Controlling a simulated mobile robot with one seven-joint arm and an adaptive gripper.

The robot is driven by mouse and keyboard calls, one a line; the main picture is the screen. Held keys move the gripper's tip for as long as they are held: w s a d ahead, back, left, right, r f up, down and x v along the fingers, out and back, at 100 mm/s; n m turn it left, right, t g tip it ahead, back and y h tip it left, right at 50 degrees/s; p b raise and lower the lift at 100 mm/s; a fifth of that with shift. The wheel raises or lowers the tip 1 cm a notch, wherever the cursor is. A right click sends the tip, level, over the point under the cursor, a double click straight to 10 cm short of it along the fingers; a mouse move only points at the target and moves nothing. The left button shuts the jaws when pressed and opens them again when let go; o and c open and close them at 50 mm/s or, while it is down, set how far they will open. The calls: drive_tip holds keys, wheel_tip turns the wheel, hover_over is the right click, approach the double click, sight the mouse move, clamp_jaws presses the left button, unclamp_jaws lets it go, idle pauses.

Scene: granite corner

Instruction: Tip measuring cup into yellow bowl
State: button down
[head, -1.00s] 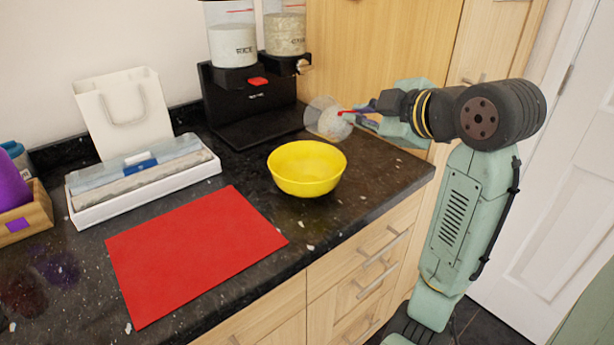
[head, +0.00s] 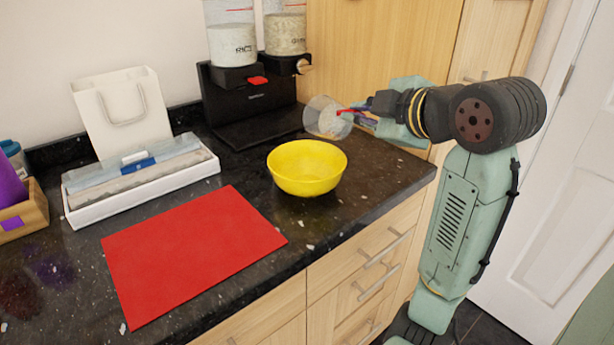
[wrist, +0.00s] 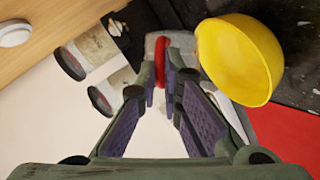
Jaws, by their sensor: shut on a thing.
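The clear measuring cup (head: 324,116) has a red handle and holds something whitish. My gripper (head: 354,114) is shut on the cup's handle and holds it in the air above the counter, behind and slightly right of the yellow bowl. The cup looks tilted, but I cannot tell exactly how far. The yellow bowl (head: 306,168) stands upright on the counter and its visible inside looks empty. In the wrist view the red handle (wrist: 161,62) is between my fingertips (wrist: 166,85), and the yellow bowl (wrist: 240,58) is at the upper right, apart from the cup.
A black dispenser (head: 252,105) with two clear hoppers stands behind the bowl. A red mat (head: 195,255) lies front left of the bowl. A white tray (head: 150,185) with a box and a white bag (head: 125,112) are further left. The wooden cabinet panel (head: 385,45) is behind my gripper.

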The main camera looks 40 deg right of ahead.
drive_tip(key=shift+a+n+h+b, duration=0.4)
drive_tip(key=shift+n+b, duration=0.1)
drive_tip(key=shift+b, duration=0.45)
idle(0.5)
drive_tip(key=shift+a+f+n+b, duration=0.2)
drive_tip(key=shift+f+n+b, duration=0.15)
drive_tip(key=shift+b, duration=0.5)
drive_tip(key=shift+a+r+t+h, duration=0.1)
drive_tip(key=shift+t+h, duration=0.2)
drive_tip(key=shift+s+a+f+n+h+b, duration=0.1)
drive_tip(key=shift+a+f+n+h+b, duration=0.35)
drive_tip(key=shift+b, duration=0.65)
drive_tip(key=shift+a+f+n+h+b, duration=0.1)
drive_tip(key=shift+a+n+h+b, duration=0.1)
drive_tip(key=shift+n+b, duration=0.65)
drive_tip(key=shift+s+a+f+n+t+h+b, duration=0.1)
drive_tip(key=shift+a+n+t+h+b, duration=0.5)
drive_tip(key=shift+b, duration=1.4)
drive_tip(key=shift+a+n+y, duration=0.25)
drive_tip(key=shift+n, duration=0.1)
idle(0.3)
